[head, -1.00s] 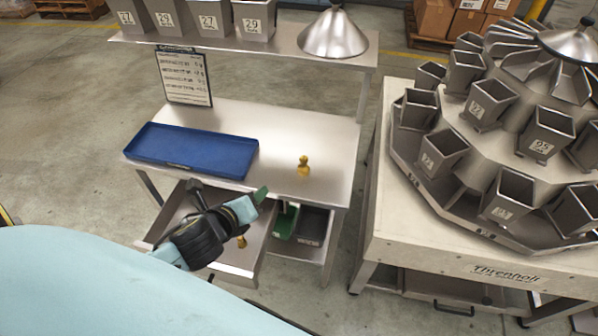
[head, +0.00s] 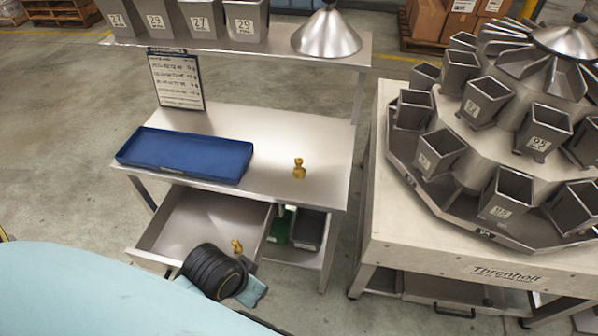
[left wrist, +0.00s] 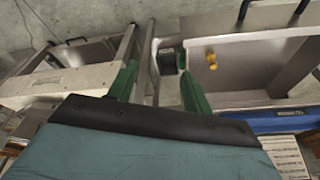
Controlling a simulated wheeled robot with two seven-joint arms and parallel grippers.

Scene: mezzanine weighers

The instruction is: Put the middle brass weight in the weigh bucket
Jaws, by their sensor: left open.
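One brass weight (head: 299,170) stands upright on the bare right part of the steel bench top. Another brass weight (head: 237,246) is in the open drawer (head: 165,235) below; it also shows in the left wrist view (left wrist: 211,60). I cannot tell which is the middle one. My left gripper (head: 252,291) is low at the drawer's front right corner, nearer the camera than the drawer weight. In the left wrist view its green fingers (left wrist: 160,88) are apart with nothing between them. Steel buckets stand on the shelf (head: 245,18) and on the round weigher (head: 546,132); which is the weigh bucket is unclear.
A blue tray (head: 185,155) lies on the bench's left side, below a printed sheet (head: 176,80). A steel cone (head: 326,35) sits on the shelf. Green (head: 280,228) and dark (head: 308,229) bins are under the bench. A floor gap separates bench and weigher.

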